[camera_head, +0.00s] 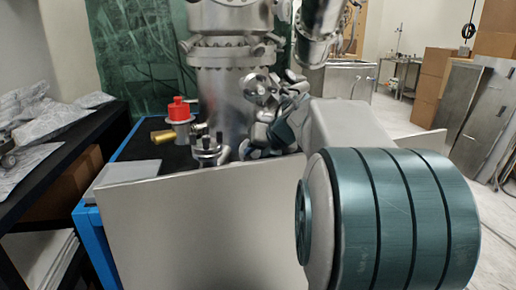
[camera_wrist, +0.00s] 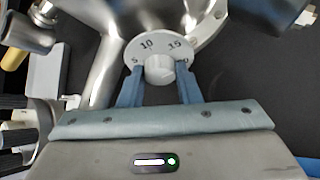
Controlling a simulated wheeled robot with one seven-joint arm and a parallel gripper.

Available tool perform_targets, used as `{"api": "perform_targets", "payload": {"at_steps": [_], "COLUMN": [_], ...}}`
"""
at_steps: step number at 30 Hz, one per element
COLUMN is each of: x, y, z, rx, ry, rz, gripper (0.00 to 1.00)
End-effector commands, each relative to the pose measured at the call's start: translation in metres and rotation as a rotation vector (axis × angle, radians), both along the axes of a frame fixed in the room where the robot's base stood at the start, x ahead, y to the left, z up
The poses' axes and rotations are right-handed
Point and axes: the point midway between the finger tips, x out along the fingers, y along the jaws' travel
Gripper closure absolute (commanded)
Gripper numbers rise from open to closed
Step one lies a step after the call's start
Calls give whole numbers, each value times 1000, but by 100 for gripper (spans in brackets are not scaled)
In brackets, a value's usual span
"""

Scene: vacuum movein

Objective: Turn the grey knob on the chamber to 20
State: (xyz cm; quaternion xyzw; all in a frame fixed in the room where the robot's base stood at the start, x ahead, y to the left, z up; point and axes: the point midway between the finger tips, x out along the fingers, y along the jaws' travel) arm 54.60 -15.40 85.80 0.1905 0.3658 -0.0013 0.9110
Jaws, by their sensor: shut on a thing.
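The steel chamber (camera_head: 222,95) stands upright in the middle of the head view. In the wrist view the grey knob (camera_wrist: 159,68) sits at the centre of a round pale dial plate (camera_wrist: 165,35) on the chamber. I cannot make out a pointer mark on the knob. In the head view the knob cannot be made out among the fittings and my arm.
A red-capped fitting (camera_head: 179,109) and a brass cylinder (camera_head: 163,136) stand left of the chamber. A pale panel (camera_head: 200,220) rises in front. A black shelf (camera_head: 60,150) with foil-wrapped items is at the left. Cardboard boxes (camera_head: 430,85) and open floor lie at the right.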

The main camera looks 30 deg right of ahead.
Motion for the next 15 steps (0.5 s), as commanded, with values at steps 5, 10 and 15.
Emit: {"api": "perform_targets", "payload": {"at_steps": [5, 10, 15], "x": [-1, -1, -1], "y": [-1, -1, -2], "z": [5, 3, 0], "rx": [123, 248, 317], "ry": [4, 3, -2], "rz": [-45, -90, -115], "gripper": [92, 92, 92]}}
